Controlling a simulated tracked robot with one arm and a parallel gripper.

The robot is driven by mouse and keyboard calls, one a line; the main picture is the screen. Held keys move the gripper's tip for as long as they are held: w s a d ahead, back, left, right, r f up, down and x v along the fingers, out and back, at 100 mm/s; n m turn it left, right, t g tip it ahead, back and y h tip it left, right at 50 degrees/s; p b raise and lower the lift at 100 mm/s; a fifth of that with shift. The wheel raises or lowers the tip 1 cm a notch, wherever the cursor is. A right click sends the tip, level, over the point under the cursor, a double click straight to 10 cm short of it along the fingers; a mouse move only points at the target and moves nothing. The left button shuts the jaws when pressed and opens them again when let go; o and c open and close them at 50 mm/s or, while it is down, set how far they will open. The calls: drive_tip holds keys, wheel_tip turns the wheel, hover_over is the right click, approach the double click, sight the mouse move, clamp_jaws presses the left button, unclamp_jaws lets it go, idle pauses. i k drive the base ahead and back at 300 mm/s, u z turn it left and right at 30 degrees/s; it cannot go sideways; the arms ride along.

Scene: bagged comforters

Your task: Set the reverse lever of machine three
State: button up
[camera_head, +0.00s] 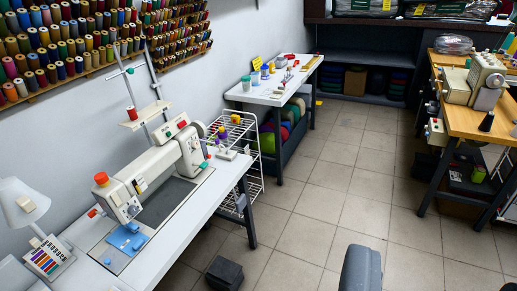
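A white sewing machine (160,166) stands on a long white table (200,213) at the left. It has an orange-red knob (101,179) on top of its near end and a blue plate (127,238) under its head. A small red-tipped part (94,212) sticks out at its near end. A second, cream machine (480,80) stands on a wooden table at the right. I cannot read a number on either machine, nor tell which part is a reverse lever. My gripper's fingers do not show.
A grey rounded shape (361,270) rises at the bottom edge; I cannot tell what it is. A black box (225,274) sits on the floor by the white table. A wire rack (240,140) and a smaller table (275,90) stand beyond. The tiled floor (345,190) between the tables is clear.

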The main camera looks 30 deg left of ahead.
sight(204, 165)
drive_tip(key=z, duration=0.15)
drive_tip(key=i, duration=1.3)
drive_tip(key=u, duration=0.75)
drive_tip(key=i, duration=0.8)
drive_tip(key=u, duration=0.45)
drive_tip(key=k, duration=0.9)
drive_tip(key=u, duration=0.15)
drive_tip(key=i, duration=0.95)
drive_tip(key=z, duration=0.1)
